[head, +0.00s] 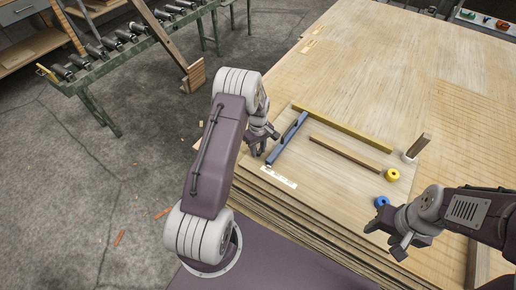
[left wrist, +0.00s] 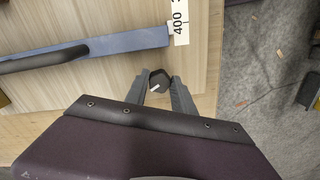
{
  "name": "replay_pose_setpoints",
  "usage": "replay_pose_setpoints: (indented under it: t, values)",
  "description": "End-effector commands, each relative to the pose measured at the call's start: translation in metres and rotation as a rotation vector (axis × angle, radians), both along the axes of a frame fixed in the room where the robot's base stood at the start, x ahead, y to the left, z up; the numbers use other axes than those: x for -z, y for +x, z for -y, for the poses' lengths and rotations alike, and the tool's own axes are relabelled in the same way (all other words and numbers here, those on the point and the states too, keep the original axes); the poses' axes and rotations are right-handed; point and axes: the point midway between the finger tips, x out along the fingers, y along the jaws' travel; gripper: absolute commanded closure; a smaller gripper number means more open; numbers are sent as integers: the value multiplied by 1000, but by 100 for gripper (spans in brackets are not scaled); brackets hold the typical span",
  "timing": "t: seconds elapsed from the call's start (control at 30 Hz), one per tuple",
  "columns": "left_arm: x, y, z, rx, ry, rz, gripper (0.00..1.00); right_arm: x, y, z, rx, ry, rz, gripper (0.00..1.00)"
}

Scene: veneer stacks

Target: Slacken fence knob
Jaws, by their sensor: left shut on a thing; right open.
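The fence (head: 287,140) is a blue bar with a dark handle, lying on the board; it also shows in the left wrist view (left wrist: 120,42). A small dark knob (left wrist: 159,82) with a white pointer mark sits near the fence's end, beside a white label reading 400 (left wrist: 181,25). My left gripper (head: 259,150) is shut on the knob, one finger on each side of it. I cannot make out the knob in the head view. My right gripper (head: 386,238) is open and empty near the board's front right.
A yellow strip (head: 342,127) and a brown strip (head: 345,155) lie on the board. A yellow disc (head: 392,175), a blue disc (head: 381,202) and an upright wooden block (head: 418,146) stand at right. A roller conveyor (head: 125,45) is at back left.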

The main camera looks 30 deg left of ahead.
Motion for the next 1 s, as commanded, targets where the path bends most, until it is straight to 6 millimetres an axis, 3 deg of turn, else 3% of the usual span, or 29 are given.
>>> replay_pose_setpoints:
  t: [1.0]
  values:
    - [-1,3,0,-891,0,2,100,-16,0,0,0,0,0,50]
